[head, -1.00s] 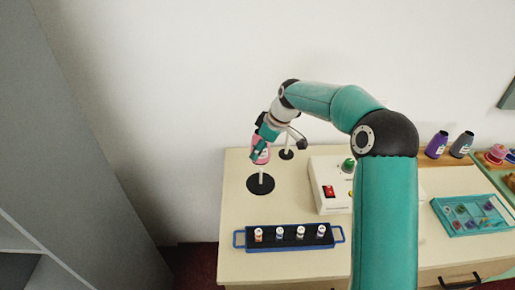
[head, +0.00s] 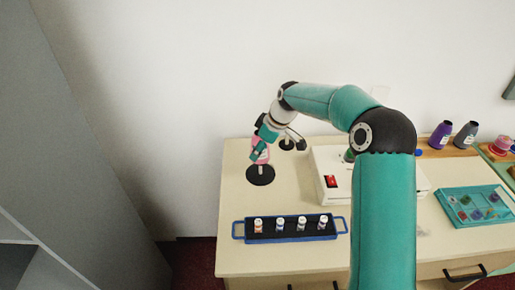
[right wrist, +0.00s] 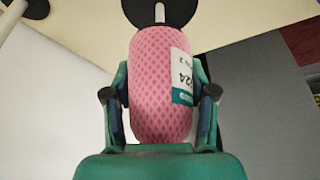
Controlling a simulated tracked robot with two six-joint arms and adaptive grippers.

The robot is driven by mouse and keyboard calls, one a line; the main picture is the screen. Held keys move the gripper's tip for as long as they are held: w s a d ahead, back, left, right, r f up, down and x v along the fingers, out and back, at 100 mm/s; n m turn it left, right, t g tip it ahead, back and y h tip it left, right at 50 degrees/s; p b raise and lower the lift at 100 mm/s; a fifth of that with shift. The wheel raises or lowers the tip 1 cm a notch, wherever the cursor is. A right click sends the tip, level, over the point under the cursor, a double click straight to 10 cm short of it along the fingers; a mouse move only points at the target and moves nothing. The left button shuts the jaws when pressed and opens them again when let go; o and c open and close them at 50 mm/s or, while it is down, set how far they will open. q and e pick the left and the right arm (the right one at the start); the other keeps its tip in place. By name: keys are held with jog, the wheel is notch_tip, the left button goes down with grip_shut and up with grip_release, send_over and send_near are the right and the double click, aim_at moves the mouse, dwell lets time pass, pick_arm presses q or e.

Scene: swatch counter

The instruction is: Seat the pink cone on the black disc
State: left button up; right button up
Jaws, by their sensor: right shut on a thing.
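The pink cone (head: 262,155), patterned and with a white label, is held by my right gripper (head: 261,146) above the black disc. In the right wrist view the cone (right wrist: 158,80) sits between both fingers (right wrist: 160,95). The round black disc (head: 260,176) lies on the table's left part, with a white peg standing from its centre. In the right wrist view the disc (right wrist: 183,8) shows beyond the cone, and a short piece of peg (right wrist: 160,13) meets the cone's far end. How far the peg reaches inside is hidden. My left gripper is not in view.
A second, smaller dark stand (head: 287,144) is just behind the disc. A white box with a red switch (head: 331,181) is to the right. A blue-handled tray (head: 250,239) with several small vials lies in front. A teal tray (head: 480,215) is far right.

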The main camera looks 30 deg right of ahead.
jog(key=shift+f+b, duration=2.2)
jog(key=shift+f, duration=0.7)
jog(key=o, duration=1.3)
jog(key=v, duration=1.2)
